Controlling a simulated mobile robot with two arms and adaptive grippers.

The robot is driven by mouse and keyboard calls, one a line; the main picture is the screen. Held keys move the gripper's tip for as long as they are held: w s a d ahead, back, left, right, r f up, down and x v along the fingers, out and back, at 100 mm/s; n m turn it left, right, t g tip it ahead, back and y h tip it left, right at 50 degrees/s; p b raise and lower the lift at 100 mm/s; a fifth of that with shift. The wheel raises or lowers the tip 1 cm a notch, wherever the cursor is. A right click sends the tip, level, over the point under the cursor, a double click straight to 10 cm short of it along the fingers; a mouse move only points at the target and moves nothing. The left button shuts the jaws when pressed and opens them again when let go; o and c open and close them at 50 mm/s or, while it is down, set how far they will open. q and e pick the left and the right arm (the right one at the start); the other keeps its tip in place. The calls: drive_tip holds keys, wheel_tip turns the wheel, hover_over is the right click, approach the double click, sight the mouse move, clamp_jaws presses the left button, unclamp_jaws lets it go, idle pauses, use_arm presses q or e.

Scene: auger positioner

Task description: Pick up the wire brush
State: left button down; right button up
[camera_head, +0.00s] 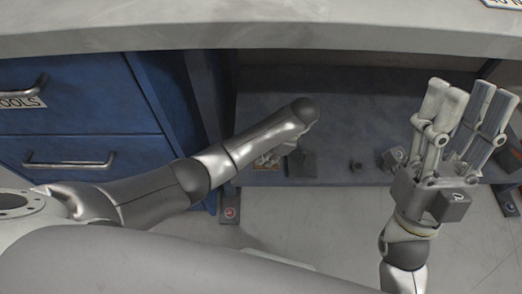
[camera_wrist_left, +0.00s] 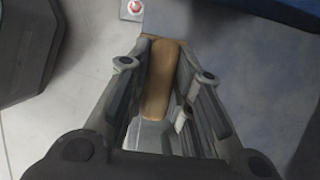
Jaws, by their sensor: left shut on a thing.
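A brown wooden piece, which looks like the handle of the wire brush (camera_wrist_left: 160,88), lies lengthwise between the fingers of my left gripper (camera_wrist_left: 164,60) in the left wrist view. The fingers are shut on it. Its bristles cannot be made out. In the head view my left gripper (camera_head: 268,160) is mostly hidden behind my left forearm, low at the shelf's front edge, and the brush cannot be told there. My right gripper (camera_head: 465,105) is open and empty at the right, with its fingers pointing up.
A lower blue shelf (camera_head: 340,115) under the grey worktop (camera_head: 260,28) holds a dark box (camera_head: 302,163) and small metal parts (camera_head: 392,158). Blue drawers (camera_head: 75,120) with handles stand at the left. The floor (camera_head: 310,225) in front is clear.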

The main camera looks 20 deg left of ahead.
use_arm(q)
drive_tip(key=s+d+r+p, duration=0.4)
drive_tip(key=s+d, duration=0.1)
drive_tip(key=d, duration=0.3)
drive_tip(key=shift+r, duration=0.35)
use_arm(e)
drive_tip(key=w+f+g+h, duration=0.2)
drive_tip(key=w+f+g, duration=0.3)
drive_tip(key=f, duration=0.2)
drive_tip(key=w+f+g+h, duration=0.2)
drive_tip(key=w+f+g, duration=0.3)
drive_tip(key=f, duration=0.3)
drive_tip(key=shift+w+a+f+g, duration=0.15)
drive_tip(key=shift+a+g, duration=0.1)
drive_tip(key=shift+g, duration=0.55)
use_arm(q)
drive_tip(key=shift+d, duration=0.1)
